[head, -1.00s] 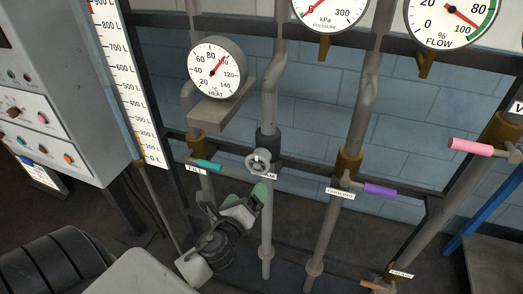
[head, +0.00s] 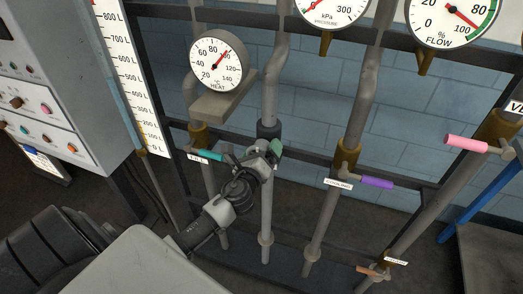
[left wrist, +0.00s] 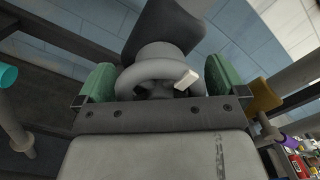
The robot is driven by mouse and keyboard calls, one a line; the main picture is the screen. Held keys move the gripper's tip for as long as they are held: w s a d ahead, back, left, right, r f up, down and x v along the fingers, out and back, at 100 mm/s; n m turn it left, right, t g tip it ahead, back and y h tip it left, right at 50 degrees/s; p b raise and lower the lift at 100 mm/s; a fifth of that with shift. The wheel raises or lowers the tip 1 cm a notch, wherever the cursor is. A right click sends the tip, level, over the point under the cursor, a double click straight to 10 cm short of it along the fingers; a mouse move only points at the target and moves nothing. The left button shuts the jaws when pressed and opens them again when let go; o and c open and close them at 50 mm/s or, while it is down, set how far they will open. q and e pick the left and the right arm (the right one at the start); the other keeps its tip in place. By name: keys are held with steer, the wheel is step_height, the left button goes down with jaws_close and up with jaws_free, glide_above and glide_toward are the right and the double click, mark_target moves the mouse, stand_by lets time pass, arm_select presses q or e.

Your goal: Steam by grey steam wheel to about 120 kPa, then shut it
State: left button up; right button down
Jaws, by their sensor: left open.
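The grey steam wheel (left wrist: 133,72) shows in the left wrist view, a ring with a small pale tab, in front of a dark valve body (left wrist: 165,25). It lies between the two green fingertips of my left gripper (left wrist: 152,82), which is open around it. Whether the fingers touch the rim I cannot tell. In the head view my left gripper (head: 266,153) is at the steam pipe (head: 267,205) and hides the wheel. The pressure gauge (head: 332,10) is cut off at the top edge; its red needle shows only in part, so I cannot read it.
A teal fill handle (head: 212,155) is close left of my gripper. A purple cooling handle (head: 377,182) and a pink handle (head: 465,143) are to the right. The heat gauge (head: 217,62) on its bracket hangs above. A grey control cabinet (head: 85,75) stands at left.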

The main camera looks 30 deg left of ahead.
arm_select(q)
steer(key=c, duration=0.9)
